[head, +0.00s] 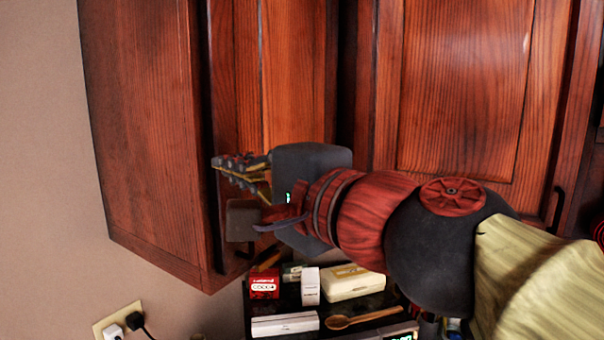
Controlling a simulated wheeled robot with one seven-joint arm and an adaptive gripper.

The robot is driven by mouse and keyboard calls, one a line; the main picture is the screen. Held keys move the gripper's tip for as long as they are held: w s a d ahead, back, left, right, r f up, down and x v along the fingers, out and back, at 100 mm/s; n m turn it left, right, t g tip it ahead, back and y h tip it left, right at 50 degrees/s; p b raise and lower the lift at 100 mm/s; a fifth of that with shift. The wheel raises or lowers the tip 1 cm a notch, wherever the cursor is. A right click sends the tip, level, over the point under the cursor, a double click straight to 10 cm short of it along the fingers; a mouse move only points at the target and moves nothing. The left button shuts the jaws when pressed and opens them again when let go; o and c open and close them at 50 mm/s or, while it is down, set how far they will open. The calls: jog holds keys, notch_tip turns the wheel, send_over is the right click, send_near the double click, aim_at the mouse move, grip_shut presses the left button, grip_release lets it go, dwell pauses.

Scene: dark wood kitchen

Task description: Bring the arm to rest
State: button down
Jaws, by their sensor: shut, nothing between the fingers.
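My gripper (218,163) is at the left end of my arm, raised in front of the dark wood wall cabinets (460,80). Its fingers point left, toward the left cabinet's edge, and are shut with nothing between them. Whether the fingertips touch the cabinet cannot be told from this view. My arm reaches in from the lower right and hides part of the cabinet fronts.
Below lies a dark counter with a red box (264,283), a small white box (310,286), a cream container (346,282), a white package (285,324) and a wooden spoon (362,318). A wall socket (118,322) with plugs is at lower left. The left wall is bare.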

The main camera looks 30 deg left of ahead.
notch_tip(320, 180, down, 15)
jog(key=s+d+n+g+h, duration=0.2)
jog(key=s+n+g+h, duration=0.1)
jog(key=n, duration=0.3)
jog(key=w+d+f+n+h+b, duration=0.15)
jog(key=d+f+h, duration=0.25)
jog(key=d+f, duration=0.8)
jog(key=d+f+m+h+b, duration=0.1)
jog(key=d+f+h, duration=0.2)
jog(key=d+f, duration=0.5)
jog(key=s+d+f+m+t+h+b, duration=0.1)
jog(key=d+f+h+b, duration=0.1)
jog(key=d+f, duration=0.6)
jog(key=d+f+m+t+h+b, duration=0.1)
jog(key=d+f+h, duration=0.4)
jog(key=d, duration=1.3)
notch_tip(320, 180, down, 3)
jog(key=shift+s+d+b, duration=0.2)
jog(key=shift+d+b, duration=0.05)
jog(key=shift+b, duration=0.35)
jog(key=shift+a+m, duration=0.1)
jog(key=shift+m, duration=0.15)
